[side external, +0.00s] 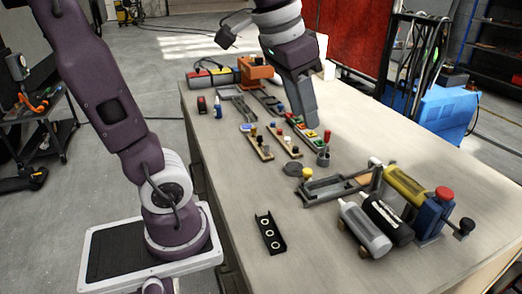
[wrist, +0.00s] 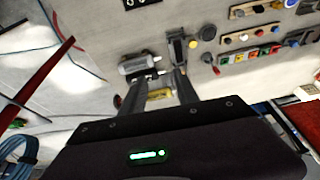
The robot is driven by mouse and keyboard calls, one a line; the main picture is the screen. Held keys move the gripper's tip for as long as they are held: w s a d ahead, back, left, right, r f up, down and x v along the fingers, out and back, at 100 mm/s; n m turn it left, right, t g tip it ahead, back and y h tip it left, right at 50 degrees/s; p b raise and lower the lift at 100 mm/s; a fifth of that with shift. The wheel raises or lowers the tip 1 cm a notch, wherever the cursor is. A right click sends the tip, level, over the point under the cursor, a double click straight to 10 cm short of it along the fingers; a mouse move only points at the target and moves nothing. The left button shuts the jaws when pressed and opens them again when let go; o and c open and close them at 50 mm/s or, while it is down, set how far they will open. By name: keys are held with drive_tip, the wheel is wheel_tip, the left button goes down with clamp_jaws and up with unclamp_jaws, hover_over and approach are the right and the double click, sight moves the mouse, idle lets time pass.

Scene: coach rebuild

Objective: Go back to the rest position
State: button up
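My gripper (side external: 306,118) hangs above the far half of the table in the side view, fingers pointing down. From that side its fingers overlap. In the wrist view my gripper (wrist: 158,84) has its two fingers apart with nothing held between them; a yellow bottle (wrist: 160,94) shows beyond, in the gap. Whether the fingertips clear the strip of coloured pieces (side external: 309,133) cannot be told from the side view. No marker for a rest position is visible.
The table (side external: 330,250) carries strips of pegs (side external: 257,143), a grey frame (side external: 330,188), a white bottle (side external: 364,231), a black bottle (side external: 388,220), a black holed bracket (side external: 269,233) and an orange block (side external: 258,70). The front left of the tabletop is mostly clear.

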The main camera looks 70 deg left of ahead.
drive_tip(key=s+d+f, duration=0.1)
drive_tip(key=s+f, duration=0.2)
drive_tip(key=s, duration=0.2)
drive_tip(key=s+d+f+t, duration=0.1)
drive_tip(key=s+d+f, duration=0.1)
drive_tip(key=s, duration=0.3)
drive_tip(key=shift+d+f+t, duration=0.25)
drive_tip(key=shift+f+t, duration=0.05)
drive_tip(key=shift+f, duration=0.2)
